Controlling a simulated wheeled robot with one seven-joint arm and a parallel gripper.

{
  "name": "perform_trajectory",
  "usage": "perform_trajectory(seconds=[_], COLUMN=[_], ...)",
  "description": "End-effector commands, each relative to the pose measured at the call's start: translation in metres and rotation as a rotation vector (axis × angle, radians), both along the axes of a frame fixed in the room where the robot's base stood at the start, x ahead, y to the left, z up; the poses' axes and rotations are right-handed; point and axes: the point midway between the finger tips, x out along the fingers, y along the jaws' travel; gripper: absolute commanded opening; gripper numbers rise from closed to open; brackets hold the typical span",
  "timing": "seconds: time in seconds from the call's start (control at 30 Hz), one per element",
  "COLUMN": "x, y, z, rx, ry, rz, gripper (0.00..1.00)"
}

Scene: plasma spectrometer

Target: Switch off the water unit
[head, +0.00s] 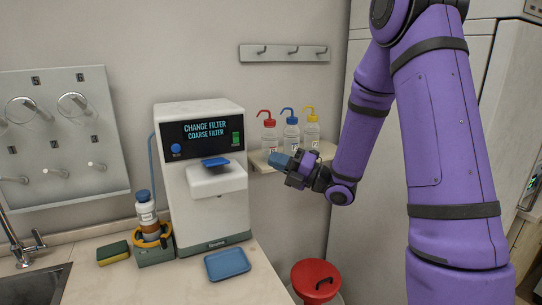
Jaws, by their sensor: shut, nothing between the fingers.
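The water unit (208,222) is a white box standing upright on the counter against the wall. Its dark display (203,129) reads "CHANGE FILTER COARSE FILTER". A round blue button (176,149) is at the display's lower left, and a green switch (236,139) is at its right end. A blue piece (215,162) sits on top of the unit's jutting spout block. My gripper (274,159) is shut and empty, to the right of the unit and apart from it, pointing left toward it. It is lower in the picture than the green switch.
A shelf (260,162) with red-, blue- and yellow-capped bottles (291,133) is behind my gripper. A blue tray (227,264), a sponge (113,253) and a bottle in a holder (147,212) are near the unit's base. A red-lidded bin (316,281) stands at the counter's right.

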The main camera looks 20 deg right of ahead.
Motion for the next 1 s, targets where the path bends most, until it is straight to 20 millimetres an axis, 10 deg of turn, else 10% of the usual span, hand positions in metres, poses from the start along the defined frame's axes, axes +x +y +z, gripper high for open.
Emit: perform_trajectory(seconds=[0.43, 1.0], x=[0.053, 0.088], y=[0.059, 0.057], z=[0.025, 0.041], rx=[0.000, 0.000], ry=[-0.003, -0.001], rz=[0.003, 0.000], gripper=[0.00, 0.00])
